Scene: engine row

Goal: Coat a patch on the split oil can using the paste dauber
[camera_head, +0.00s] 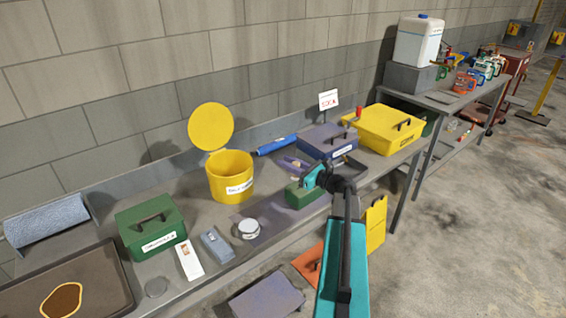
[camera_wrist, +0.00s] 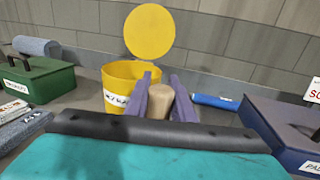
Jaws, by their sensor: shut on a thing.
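My gripper (camera_head: 290,164) is above the near bench, in front of the purple box. In the wrist view its two purple fingers (camera_wrist: 161,97) are closed around a tan, rounded, wood-like piece (camera_wrist: 160,106). This looks like the paste dauber's handle; its working end is hidden. Several coloured cans with handles stand on the far bench, among them an orange one (camera_head: 465,82). They are too small to tell which, if any, is split. A brown patch with a yellow edge (camera_head: 63,299) lies in the dark tray at the lower left; I cannot tell what it is.
The near bench holds a yellow bucket (camera_head: 231,180) with its lid raised, a green box (camera_head: 150,224), a round tin (camera_head: 247,229), a purple box (camera_head: 328,142) and a yellow case (camera_head: 388,128). Floor at right is open.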

